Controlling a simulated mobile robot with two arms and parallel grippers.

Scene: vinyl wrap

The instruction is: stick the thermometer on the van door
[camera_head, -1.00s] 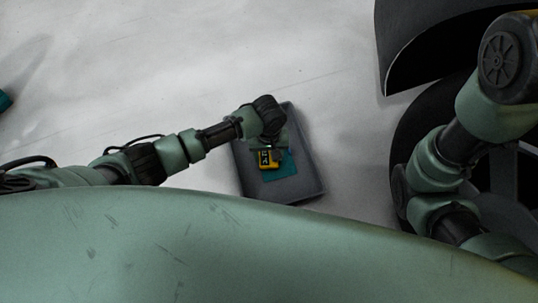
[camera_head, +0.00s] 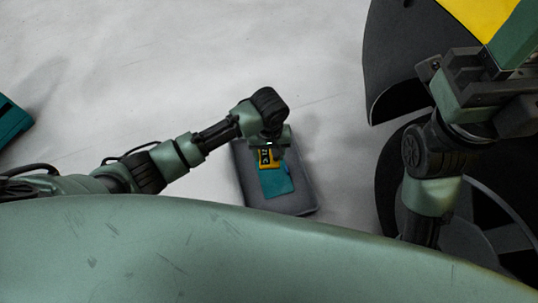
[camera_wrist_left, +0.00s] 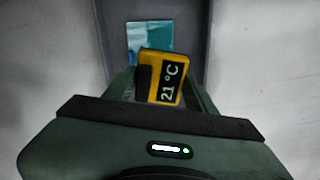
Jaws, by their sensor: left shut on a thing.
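The thermometer (camera_head: 266,160) is a small yellow block with a black face. In the left wrist view the thermometer (camera_wrist_left: 170,95) shows "21 °C" and sits tilted between my fingers. My left gripper (camera_head: 268,147) is shut on it, above a dark grey tray; the wrist view also shows this gripper (camera_wrist_left: 160,82). I cannot tell whether the thermometer is clear of the tray. My right gripper (camera_head: 487,82) is at the upper right, and its finger state is unclear. No van door can be made out for certain.
The grey tray (camera_head: 305,205) lies on the pale floor with a teal sheet (camera_head: 279,182) in it. A large dark curved panel (camera_head: 385,75) and a wheel-like part are at the right. A yellow surface (camera_head: 475,15) shows top right. A teal object (camera_head: 12,122) is at the left edge.

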